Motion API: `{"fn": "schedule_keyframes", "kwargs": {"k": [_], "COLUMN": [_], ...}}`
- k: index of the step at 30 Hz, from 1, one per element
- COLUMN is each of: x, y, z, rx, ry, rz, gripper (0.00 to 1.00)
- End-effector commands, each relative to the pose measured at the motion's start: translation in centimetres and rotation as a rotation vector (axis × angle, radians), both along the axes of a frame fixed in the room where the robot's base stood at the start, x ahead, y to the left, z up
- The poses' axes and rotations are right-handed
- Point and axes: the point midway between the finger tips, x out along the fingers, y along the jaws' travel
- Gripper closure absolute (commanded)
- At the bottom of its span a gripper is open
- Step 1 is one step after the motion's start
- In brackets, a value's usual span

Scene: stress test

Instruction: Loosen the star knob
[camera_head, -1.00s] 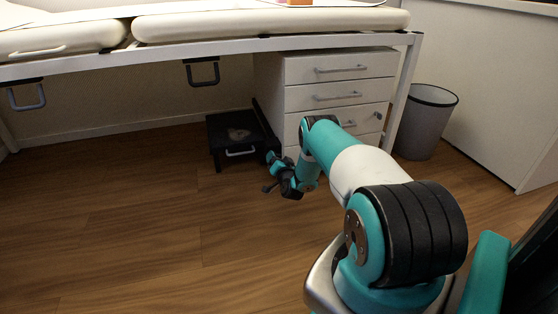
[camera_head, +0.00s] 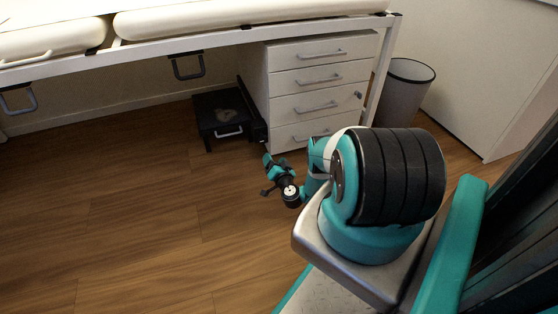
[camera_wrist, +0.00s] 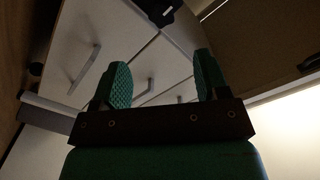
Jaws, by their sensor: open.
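Beyond the fingers are white drawer fronts with grey handles.
A padded couch (camera_head: 255,20) on a white frame (camera_head: 225,40) spans above the drawers. A black step stool (camera_head: 213,107) stands left of them. A grey bin (camera_head: 402,97) stands at the right. The wooden floor (camera_head: 120,215) at left is clear.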

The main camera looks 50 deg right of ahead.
Motion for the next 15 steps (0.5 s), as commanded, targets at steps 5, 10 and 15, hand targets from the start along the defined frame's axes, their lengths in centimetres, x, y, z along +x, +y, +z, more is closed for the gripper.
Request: {"fn": "schedule_keyframes", "kwargs": {"k": [5,10,15], "x": [-2.7,-3.8,-4.0], "y": [1.5,2.3,2.4], "z": [0.4,0.1,0.0], "rx": [0.001,-0.001,-0.001], "ry": [0.001,0.001,0.000], "rz": [-0.002,-0.001,-0.001], "gripper": [0.32,0.32,0.32]}}
